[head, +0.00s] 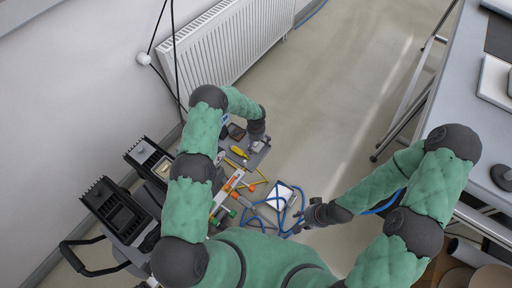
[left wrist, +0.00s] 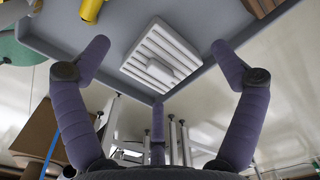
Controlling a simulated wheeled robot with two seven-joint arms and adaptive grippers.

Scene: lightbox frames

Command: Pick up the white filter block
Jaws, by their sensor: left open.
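The white filter block (left wrist: 160,55) is a square, ribbed piece with a small raised part in its middle. In the left wrist view it lies on the grey tray (left wrist: 205,20) near a corner. My left gripper (head: 257,143) is open, with its purple-grey fingers spread on either side of the block; they look apart from it. In the head view this gripper hides most of that corner, so I cannot make out the block clearly there. My right gripper (head: 304,220) is by the tray's near right side, and its fingers are too small to read.
Black lamp-like units (head: 117,210) stand at left. A radiator (head: 222,42) lines the wall. A grey table (head: 470,110) is at right.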

